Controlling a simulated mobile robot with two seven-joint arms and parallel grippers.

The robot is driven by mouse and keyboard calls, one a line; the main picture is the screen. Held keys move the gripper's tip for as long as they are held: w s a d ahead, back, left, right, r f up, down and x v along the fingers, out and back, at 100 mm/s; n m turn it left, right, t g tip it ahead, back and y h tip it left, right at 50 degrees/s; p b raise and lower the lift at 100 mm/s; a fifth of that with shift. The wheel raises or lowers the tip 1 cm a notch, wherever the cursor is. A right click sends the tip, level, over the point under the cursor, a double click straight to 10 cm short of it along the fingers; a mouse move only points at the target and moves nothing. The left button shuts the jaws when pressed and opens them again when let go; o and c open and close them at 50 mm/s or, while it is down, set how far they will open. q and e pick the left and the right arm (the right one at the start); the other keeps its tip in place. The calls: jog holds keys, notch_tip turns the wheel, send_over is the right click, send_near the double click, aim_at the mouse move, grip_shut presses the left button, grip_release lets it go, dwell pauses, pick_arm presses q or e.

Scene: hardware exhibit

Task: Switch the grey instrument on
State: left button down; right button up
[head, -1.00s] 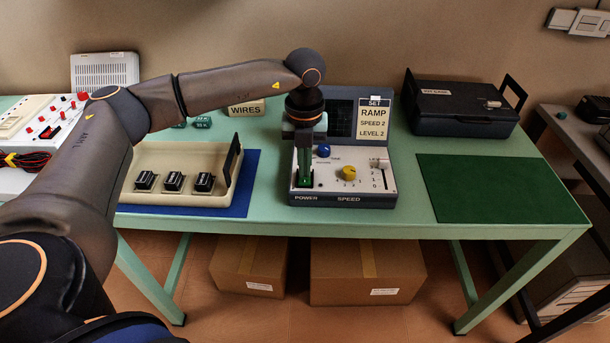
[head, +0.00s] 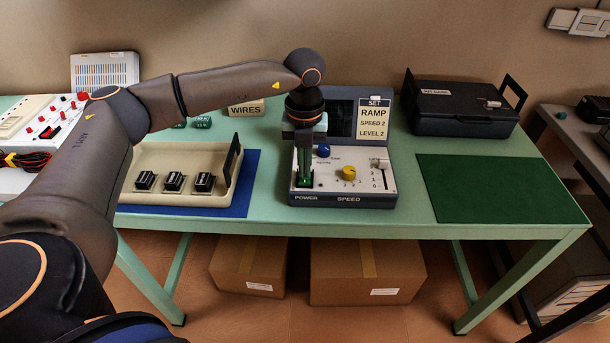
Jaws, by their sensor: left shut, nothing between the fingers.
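The grey instrument (head: 345,190) stands on the green table, with a light front panel marked POWER and SPEED. It has a blue knob (head: 323,151), a yellow knob (head: 348,173) and a slider (head: 380,166) at its right. A sign (head: 373,119) on its raised back reads SET, RAMP, SPEED 2, LEVEL 2. My left gripper (head: 304,180) points down at the POWER switch (head: 303,184) at the panel's left, its fingers shut and empty. The fingertips are at the switch and partly hide it; I cannot tell whether they touch it. The switch shows green. My right gripper is not in view.
A cream tray (head: 140,198) with several black parts sits left of the instrument on a blue mat (head: 247,180). A black case (head: 462,114) stands at the back right. The green mat (head: 500,188) is bare. Cardboard boxes lie under the table.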

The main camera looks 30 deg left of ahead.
aim_at(305, 181)
pick_arm(q)
jog(key=shift+f+b, duration=0.6)
jog(key=shift+f, duration=0.35)
dwell(0.5)
jog(key=shift+r, duration=0.1)
jog(key=shift+r+p, duration=2.75)
jog(key=shift+r, duration=0.75)
jog(key=shift+f, duration=0.1)
